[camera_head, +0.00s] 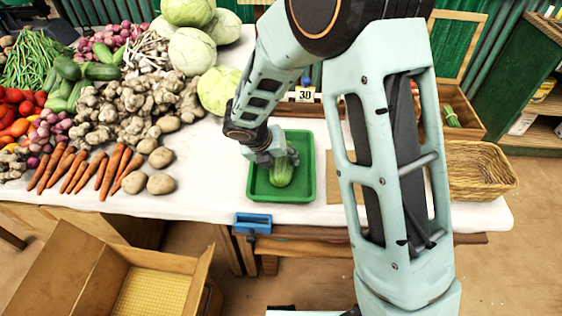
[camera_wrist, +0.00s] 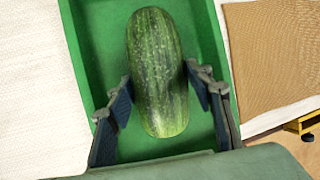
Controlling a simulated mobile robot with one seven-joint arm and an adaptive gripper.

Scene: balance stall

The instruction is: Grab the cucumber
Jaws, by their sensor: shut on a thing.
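The cucumber (camera_head: 281,174) is green with pale speckles and lies lengthwise in a green tray (camera_head: 257,187) on the white-covered table. It also shows large in the wrist view (camera_wrist: 156,65), with the tray floor (camera_wrist: 88,50) around it. My gripper (camera_head: 277,158) is down at the tray. In the wrist view its two fingers (camera_wrist: 160,84) stand on either side of the cucumber, their tips against its sides, shut on it. I cannot tell whether the cucumber is clear of the tray floor. Other green cucumbers (camera_head: 101,72) lie in the vegetable pile at the left.
Ginger (camera_head: 135,101), potatoes (camera_head: 161,184), carrots (camera_head: 112,172) and cabbages (camera_head: 191,50) fill the table's left side. A wicker basket (camera_head: 482,172) stands at the right. A brown mat (camera_wrist: 270,60) lies beside the tray. An open cardboard box (camera_head: 90,275) is below the front edge.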

